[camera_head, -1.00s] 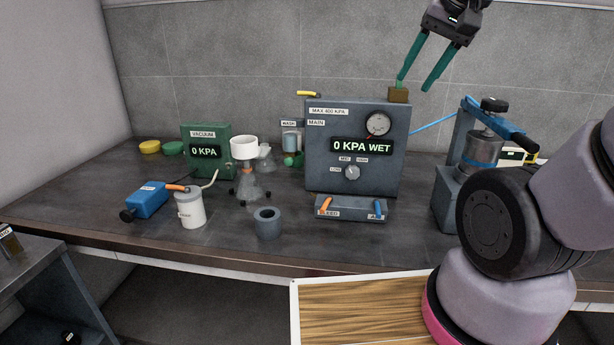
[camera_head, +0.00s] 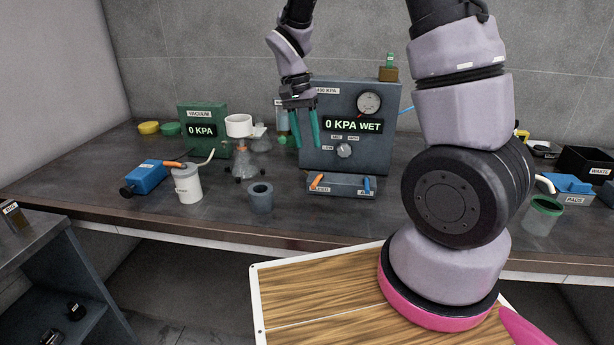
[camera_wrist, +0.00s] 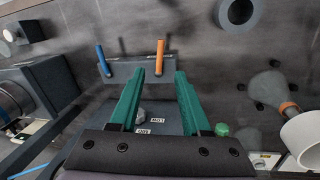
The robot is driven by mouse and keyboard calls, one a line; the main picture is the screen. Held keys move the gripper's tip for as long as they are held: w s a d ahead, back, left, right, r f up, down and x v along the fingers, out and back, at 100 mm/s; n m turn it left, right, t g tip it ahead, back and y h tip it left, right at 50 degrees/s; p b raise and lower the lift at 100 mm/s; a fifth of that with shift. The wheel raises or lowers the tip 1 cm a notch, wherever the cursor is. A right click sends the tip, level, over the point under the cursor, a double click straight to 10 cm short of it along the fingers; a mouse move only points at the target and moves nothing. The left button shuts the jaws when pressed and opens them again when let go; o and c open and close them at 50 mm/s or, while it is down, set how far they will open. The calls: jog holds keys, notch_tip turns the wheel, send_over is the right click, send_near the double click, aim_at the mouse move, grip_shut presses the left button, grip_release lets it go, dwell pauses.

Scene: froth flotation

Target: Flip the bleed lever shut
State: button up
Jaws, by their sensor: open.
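The bleed lever is the short orange handle (camera_head: 318,181) at the left end of a low grey block (camera_head: 342,188) labelled BLEED and AIR. A blue lever (camera_head: 367,184) stands at the right end. Both lean up from the block. My gripper (camera_head: 306,144) hangs fingers down, in front of the pressure box's left side and above the orange lever. Its two green fingers are apart and empty. In the wrist view, the orange lever (camera_wrist: 160,57) shows just beyond and between the fingertips (camera_wrist: 159,73), with the blue lever (camera_wrist: 103,60) to the left.
The grey pressure box (camera_head: 385,150) reads 0 KPA WET and stands behind the lever block. A grey ring-shaped cylinder (camera_head: 261,198), white cup (camera_head: 187,187) and flask (camera_head: 243,165) stand to the left. The bench in front of the block is clear.

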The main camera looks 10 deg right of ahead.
aim_at(315, 181)
jog(key=f, duration=0.3)
jog(key=d+f, duration=0.1)
jog(key=f, duration=0.3)
jog(key=s+f, duration=0.1)
jog(key=f, duration=0.2)
jog(key=shift+s+d+f, duration=0.1)
jog(key=shift+d+f, duration=0.2)
jog(key=shift+f, duration=0.05)
grip_shut()
dwell(1.0)
